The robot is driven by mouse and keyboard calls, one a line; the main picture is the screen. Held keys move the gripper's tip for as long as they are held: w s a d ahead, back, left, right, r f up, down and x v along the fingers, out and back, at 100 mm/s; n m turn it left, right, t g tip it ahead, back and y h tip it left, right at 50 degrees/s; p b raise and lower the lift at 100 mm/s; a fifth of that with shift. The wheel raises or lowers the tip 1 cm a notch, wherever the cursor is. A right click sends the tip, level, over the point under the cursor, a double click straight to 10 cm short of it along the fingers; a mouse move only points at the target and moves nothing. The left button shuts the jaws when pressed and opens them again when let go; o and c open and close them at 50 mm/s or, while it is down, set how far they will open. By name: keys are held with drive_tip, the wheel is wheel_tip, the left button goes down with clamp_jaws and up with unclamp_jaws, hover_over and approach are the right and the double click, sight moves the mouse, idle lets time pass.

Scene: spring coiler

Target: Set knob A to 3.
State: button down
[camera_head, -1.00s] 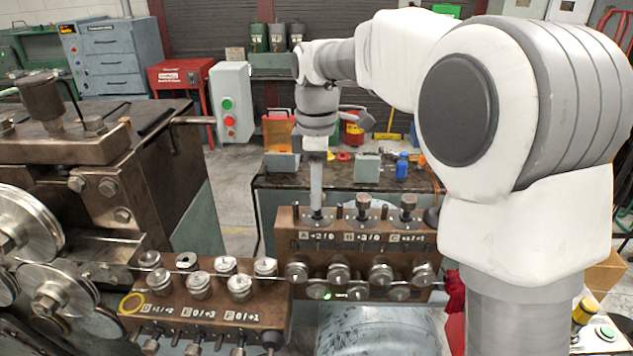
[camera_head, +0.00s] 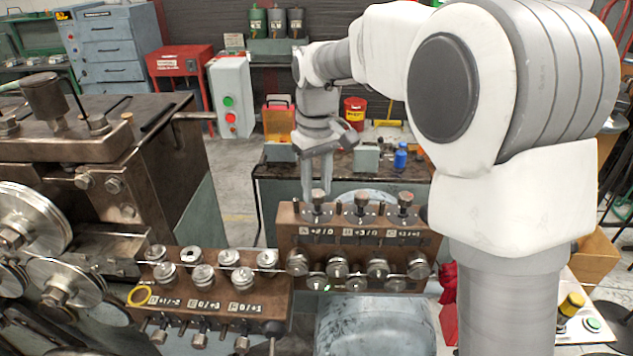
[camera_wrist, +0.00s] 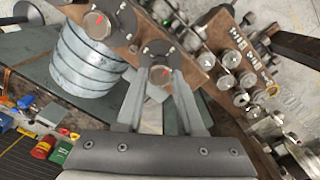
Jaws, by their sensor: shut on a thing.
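Knob A (camera_head: 319,198) is the leftmost of three upright knobs on top of the brown block (camera_head: 289,217), above the plate lettered A. In the wrist view knob A (camera_wrist: 160,75) is a round metal cap with a red pointer mark on a dark disc. My gripper (camera_head: 317,192) reaches down onto it from above and is shut on it, one finger on each side. The fingers (camera_wrist: 160,80) also show in the wrist view. The small scale marks around the knob are too fine to read.
Knob B (camera_head: 361,202) and knob C (camera_head: 404,202) stand to the right on the same block. Metal rollers (camera_head: 338,267) line its front. A lower block with more rollers (camera_head: 203,277) stands at left. My arm fills the upper right.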

sight(318, 192)
drive_tip(key=m, duration=0.4)
drive_tip(key=shift+m+p, duration=0.3)
drive_tip(key=shift+p, duration=0.1)
drive_tip(key=m, duration=0.4)
drive_tip(key=shift+d+m+p, duration=0.1)
drive_tip(key=shift+m+p, duration=0.2)
drive_tip(key=shift+p, duration=0.05)
drive_tip(key=m, duration=0.4)
drive_tip(key=shift+p, duration=0.3)
drive_tip(key=shift+m+p, duration=0.35)
drive_tip(key=shift+m, duration=2.15)
drive_tip(key=c, duration=0.5)
unclamp_jaws()
drive_tip(key=shift+r, duration=0.1)
wheel_tip(318, 192, up, 17)
drive_tip(key=shift+r, duration=0.1)
